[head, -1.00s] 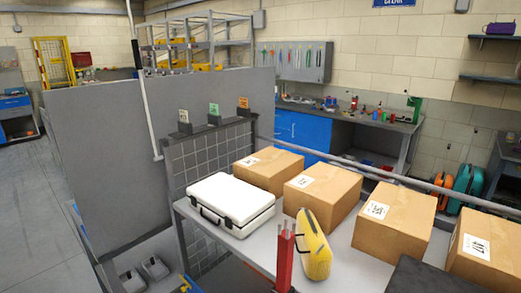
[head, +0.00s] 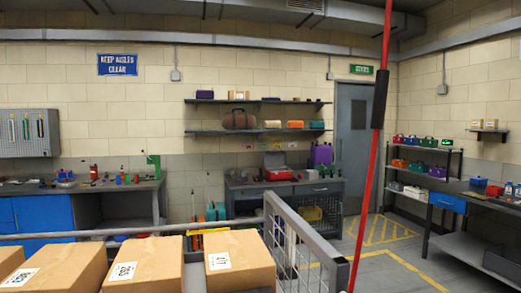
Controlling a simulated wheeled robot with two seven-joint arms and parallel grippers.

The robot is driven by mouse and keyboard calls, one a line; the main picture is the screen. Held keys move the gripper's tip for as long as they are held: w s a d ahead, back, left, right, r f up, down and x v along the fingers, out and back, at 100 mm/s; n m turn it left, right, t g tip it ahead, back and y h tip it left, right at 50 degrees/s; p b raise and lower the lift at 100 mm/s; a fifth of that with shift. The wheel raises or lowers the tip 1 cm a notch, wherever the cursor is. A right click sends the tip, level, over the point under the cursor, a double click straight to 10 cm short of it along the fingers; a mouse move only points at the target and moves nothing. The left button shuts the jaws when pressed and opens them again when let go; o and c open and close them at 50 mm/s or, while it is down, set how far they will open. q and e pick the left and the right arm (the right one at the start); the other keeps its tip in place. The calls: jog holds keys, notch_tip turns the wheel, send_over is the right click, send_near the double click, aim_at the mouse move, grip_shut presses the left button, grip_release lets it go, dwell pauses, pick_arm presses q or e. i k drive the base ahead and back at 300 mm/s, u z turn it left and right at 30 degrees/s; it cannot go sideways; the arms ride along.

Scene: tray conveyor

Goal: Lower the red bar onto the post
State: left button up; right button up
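The red bar (head: 369,178) stands nearly upright on the right side of the head view, leaning slightly with its top to the right. A black sleeve (head: 380,98) wraps its upper part. Its top end and lower end run out of the picture. No post for the bar shows now; a red post with a forked top shows only in the earlier view. Neither of my grippers is in view.
Several cardboard boxes (head: 240,258) stand at the lower left. A grey mesh railing (head: 290,235) runs beside them, its near end close to the bar in the picture. Open floor with yellow markings (head: 385,240) lies beyond. A workbench (head: 285,188) stands at the back wall.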

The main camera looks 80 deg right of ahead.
aim_at(382, 79)
jog(key=z, duration=3.25)
